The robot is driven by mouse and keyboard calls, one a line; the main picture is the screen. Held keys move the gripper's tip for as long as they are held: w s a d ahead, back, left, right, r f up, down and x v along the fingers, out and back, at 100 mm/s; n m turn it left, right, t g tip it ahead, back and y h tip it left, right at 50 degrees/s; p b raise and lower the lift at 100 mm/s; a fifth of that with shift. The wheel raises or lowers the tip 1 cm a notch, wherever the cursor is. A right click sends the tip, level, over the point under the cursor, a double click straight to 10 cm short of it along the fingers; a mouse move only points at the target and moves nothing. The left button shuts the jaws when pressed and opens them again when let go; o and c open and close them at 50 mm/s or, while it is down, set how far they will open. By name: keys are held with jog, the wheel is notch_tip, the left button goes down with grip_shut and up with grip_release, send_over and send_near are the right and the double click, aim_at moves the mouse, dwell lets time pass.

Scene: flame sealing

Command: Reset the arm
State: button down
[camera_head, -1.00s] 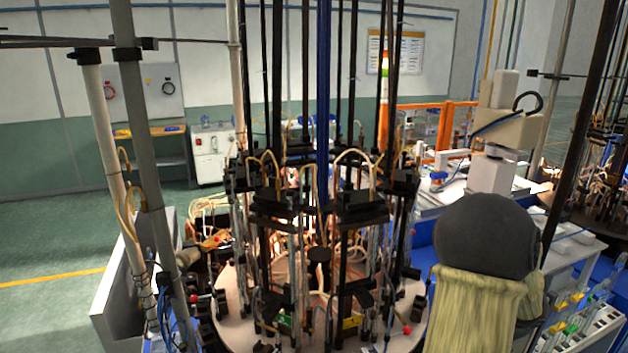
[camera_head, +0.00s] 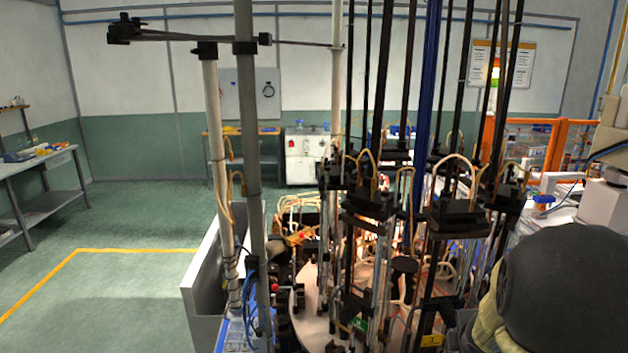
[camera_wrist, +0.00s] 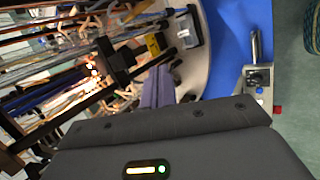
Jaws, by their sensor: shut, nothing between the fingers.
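My gripper (camera_wrist: 157,84) shows in the wrist view as a pair of purplish fingers close together, beyond the dark wrist housing with its lit bar. It is shut and empty. It points towards the round machine, and I see no finger touching anything. In the head view a dark rounded part of my arm fills the lower right corner, and the gripper itself is not visible there. The sealing machine (camera_head: 402,266), with black clamps, tubes and tall rods, stands just left of my arm.
Grey and white posts (camera_head: 250,150) stand at the machine's left. A workbench (camera_head: 40,165) stands at far left, with open green floor (camera_head: 120,270) before it. An orange frame (camera_head: 555,130) is behind at right. The wrist view shows a small grey device (camera_wrist: 258,85) on a blue surface (camera_wrist: 225,30).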

jog(key=s+a+f+m+g+y, duration=0.1)
jog(key=s+a+m, duration=0.2)
jog(key=a+m, duration=0.2)
jog(key=s+a+f+m+g+y+b, duration=0.1)
jog(key=s+a+f+m+g, duration=0.1)
jog(key=a+m, duration=0.3)
jog(key=s+a+f+m+g+y+b, duration=0.1)
jog(key=s+a+m, duration=0.4)
jog(key=a, duration=0.5)
jog(key=shift+f, duration=0.45)
jog(key=shift+s+d, duration=0.15)
jog(key=shift+s, duration=0.1)
